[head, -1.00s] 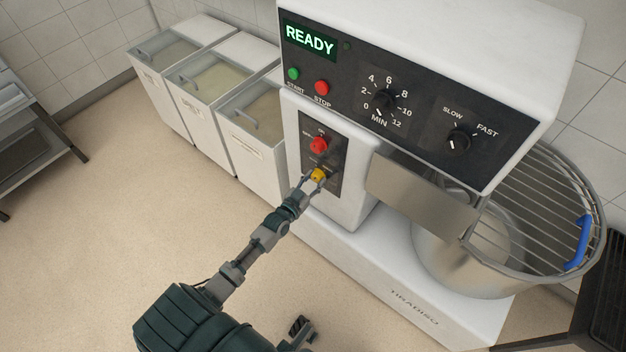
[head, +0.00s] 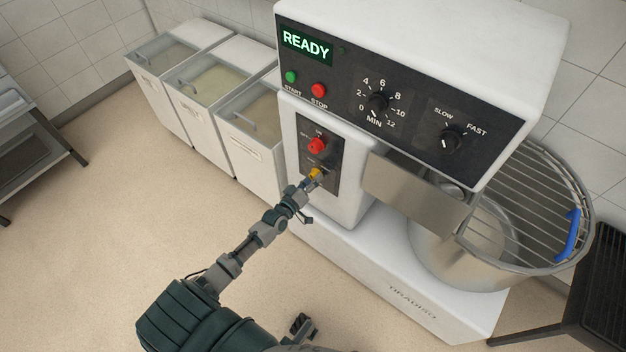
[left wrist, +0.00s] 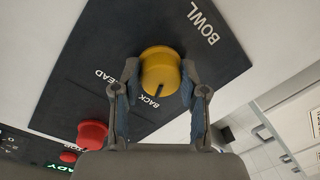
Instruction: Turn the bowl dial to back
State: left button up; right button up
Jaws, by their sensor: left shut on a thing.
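The yellow bowl dial (head: 316,173) sits on the small dark panel at the front left of the mixer, below a red knob. It shows close up in the left wrist view (left wrist: 160,68), with a dark pointer mark at its lower edge, by the word BACK. The words BOWL and AHEAD are on the same panel. My left gripper (head: 314,177) is shut on the dial. In the left wrist view its two fingers (left wrist: 159,80) press on opposite sides of the dial.
The mixer's upper panel (head: 420,100) overhangs the dial; its display reads READY. A red knob (head: 316,146) is just above the dial. The steel bowl (head: 435,255) with a wire guard (head: 520,190) is at right. Ingredient bins (head: 255,150) stand behind left. Open floor lies left.

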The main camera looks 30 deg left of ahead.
pick_arm(q)
jog(key=shift+w+a+r+n, duration=0.2)
jog(key=shift+a+r+n, duration=0.1)
jog(key=shift+r+n, duration=0.25)
jog(key=o, duration=0.9)
jog(key=shift+o, duration=1.2)
jog(key=shift+f, duration=0.15)
jog(key=shift+s+f, duration=0.1)
jog(key=shift+f, duration=0.15)
jog(key=s, duration=1.1)
jog(key=shift+s+a+r, duration=0.35)
jog(key=shift+s, duration=0.05)
